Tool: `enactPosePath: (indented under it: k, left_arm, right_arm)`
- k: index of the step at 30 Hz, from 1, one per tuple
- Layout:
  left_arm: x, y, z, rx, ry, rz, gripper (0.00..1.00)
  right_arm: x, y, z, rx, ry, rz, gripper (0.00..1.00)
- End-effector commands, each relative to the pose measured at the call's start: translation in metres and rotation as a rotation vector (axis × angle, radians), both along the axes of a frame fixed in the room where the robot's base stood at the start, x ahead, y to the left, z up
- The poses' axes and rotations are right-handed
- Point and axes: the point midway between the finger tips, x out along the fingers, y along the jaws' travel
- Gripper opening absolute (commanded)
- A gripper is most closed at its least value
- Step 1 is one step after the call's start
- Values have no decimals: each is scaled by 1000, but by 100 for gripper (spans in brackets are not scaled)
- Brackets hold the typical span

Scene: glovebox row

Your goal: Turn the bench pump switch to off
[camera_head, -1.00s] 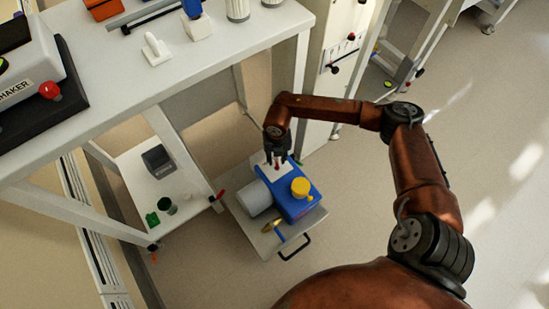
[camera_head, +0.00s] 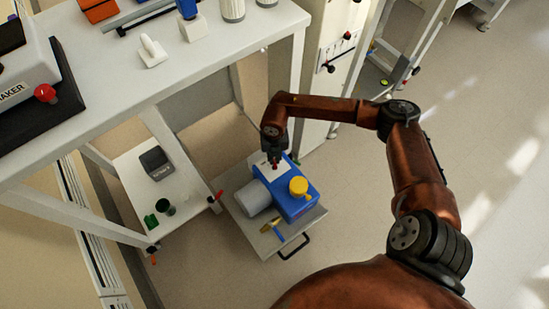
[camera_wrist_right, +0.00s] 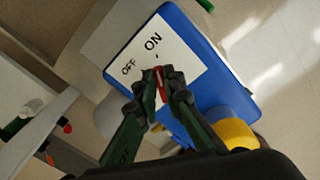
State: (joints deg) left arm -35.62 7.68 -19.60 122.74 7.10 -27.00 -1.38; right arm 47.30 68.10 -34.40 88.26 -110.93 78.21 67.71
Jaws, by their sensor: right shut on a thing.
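The blue bench pump (camera_head: 299,206) stands on a low cart, with a yellow cap (camera_head: 299,187) on top and a grey cylinder (camera_head: 253,198) at its side. In the right wrist view its blue body (camera_wrist_right: 193,35) carries a white plate (camera_wrist_right: 187,55) marked OFF and ON. A red switch lever (camera_wrist_right: 159,82) sits on the plate's lower part. My right gripper (camera_wrist_right: 158,86) is shut on the lever, which is partly hidden between the fingers. In the head view my right gripper (camera_head: 274,158) reaches down onto the pump's plate. My left gripper is not in view.
The grey cart (camera_head: 250,229) holds a yellow and blue tool (camera_head: 271,228) and has a black handle (camera_head: 294,247). A white workbench (camera_head: 120,99) with equipment stands at left, above a low shelf (camera_head: 137,184) with a dark box.

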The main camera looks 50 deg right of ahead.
Motion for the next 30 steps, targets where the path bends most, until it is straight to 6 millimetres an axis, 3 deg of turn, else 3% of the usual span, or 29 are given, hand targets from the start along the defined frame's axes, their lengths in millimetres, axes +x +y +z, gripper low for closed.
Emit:
enactPosePath:
  k: [30]
  left_arm:
    - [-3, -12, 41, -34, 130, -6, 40]
  right_arm:
    - [3, 7, 0, 2, 0, 500, 0]
